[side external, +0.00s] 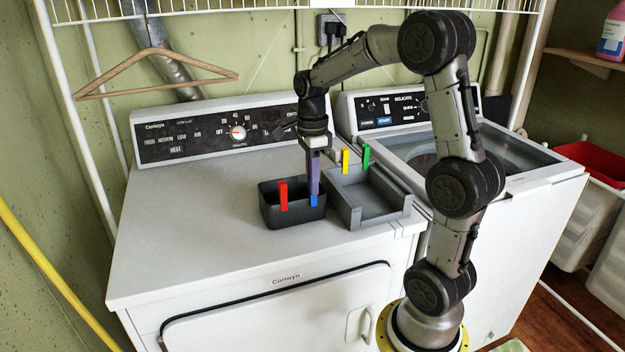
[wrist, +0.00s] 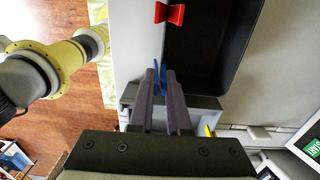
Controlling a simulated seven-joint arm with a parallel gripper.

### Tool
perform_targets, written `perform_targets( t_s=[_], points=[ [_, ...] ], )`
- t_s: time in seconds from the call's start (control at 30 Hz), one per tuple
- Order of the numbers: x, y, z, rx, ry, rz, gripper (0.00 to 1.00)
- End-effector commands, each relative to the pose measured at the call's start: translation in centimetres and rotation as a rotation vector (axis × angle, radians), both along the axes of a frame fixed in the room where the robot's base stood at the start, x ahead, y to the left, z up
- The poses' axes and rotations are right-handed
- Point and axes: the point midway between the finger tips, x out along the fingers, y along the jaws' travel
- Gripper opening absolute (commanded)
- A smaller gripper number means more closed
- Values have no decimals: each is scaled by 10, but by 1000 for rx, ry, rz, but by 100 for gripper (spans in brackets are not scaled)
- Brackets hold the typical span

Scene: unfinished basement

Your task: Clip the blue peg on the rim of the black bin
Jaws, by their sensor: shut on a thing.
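The black bin (side external: 270,214) stands on the dryer top, and in the wrist view its open inside (wrist: 215,45) fills the upper middle. My gripper (side external: 313,190) points down at the bin's near wall, toward its right corner. Its fingers (wrist: 161,80) are shut on the blue peg (side external: 314,201), which also shows between the fingertips in the wrist view (wrist: 162,72). The blue peg is at the near rim, in line with the wall; I cannot tell how far it straddles the rim. A red peg (side external: 283,196) is clipped upright on the same rim, left of the blue one.
A grey tray (side external: 378,219) stands close to the bin's right. A yellow peg (side external: 345,160) and a green peg (side external: 365,155) stand upright on its far side. The dryer top (side external: 180,230) is clear to the left. A control panel (side external: 215,130) rises behind.

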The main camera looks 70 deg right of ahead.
Motion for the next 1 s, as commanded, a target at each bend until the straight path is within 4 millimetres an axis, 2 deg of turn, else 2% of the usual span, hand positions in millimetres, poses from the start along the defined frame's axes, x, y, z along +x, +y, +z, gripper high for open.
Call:
perform_targets(
  t_s=[0.13,0.17,0.33,0.73,0.87,1.0],
  points=[
    [0,0,0,0,0,0,0],
    [0,0,0,0,0,0,19],
    [0,0,0,0,0,0,49],
    [1,0,6,-1,-2,0,50],
    [1,-1,24,-3,-4,0,50],
    [2,-2,53,-3,-6,0,50]
  ],
)
